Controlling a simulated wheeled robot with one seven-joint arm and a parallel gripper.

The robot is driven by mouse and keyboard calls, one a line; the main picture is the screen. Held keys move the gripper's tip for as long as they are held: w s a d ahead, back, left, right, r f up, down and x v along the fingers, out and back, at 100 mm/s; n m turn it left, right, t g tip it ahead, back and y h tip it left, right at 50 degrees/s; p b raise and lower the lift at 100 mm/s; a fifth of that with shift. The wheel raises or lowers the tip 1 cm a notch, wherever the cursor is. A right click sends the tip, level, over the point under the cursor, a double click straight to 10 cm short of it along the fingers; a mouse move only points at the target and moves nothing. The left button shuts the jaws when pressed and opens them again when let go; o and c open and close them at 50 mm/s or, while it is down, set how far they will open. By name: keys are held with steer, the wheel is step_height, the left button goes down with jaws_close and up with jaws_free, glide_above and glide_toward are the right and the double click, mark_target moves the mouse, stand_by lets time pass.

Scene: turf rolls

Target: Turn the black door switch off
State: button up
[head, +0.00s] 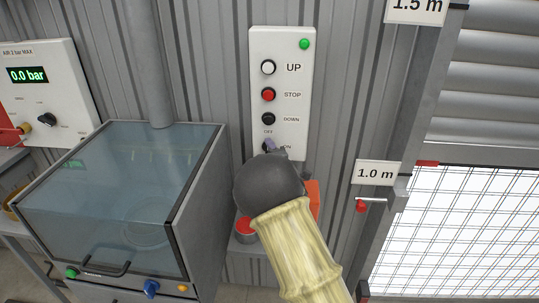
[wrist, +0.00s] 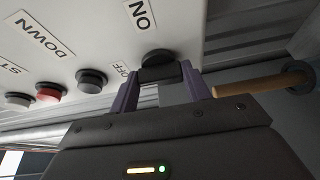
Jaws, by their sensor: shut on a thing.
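The white control panel (head: 296,125) hangs on the corrugated wall in the head view, with OFF and ON labels near its bottom. The black door switch (wrist: 157,58) is a round knob between those labels in the wrist view. My gripper (wrist: 160,74) has its two purple fingers on either side of the knob and is shut on it. I cannot tell which label the knob points to.
White UP (head: 268,67), red STOP (head: 268,94) and black DOWN (head: 268,119) buttons sit above the switch, with a green lamp (head: 305,44) at the top. A clear-lidded cabinet (head: 130,190) stands left. A roller door (head: 485,120) is right. A wooden rod (wrist: 250,86) lies close beside my gripper.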

steer(key=shift+f, duration=0.1)
stand_by(0.3)
steer(key=o, duration=1)
steer(key=shift+c, duration=0.2)
steer(key=shift+s, duration=0.15)
steer(key=b+v, duration=0.3)
steer(key=v, duration=1.4)
steer(key=shift+r, duration=0.3)
steer(key=shift+s+h, duration=0.1)
steer(key=shift+h, duration=0.2)
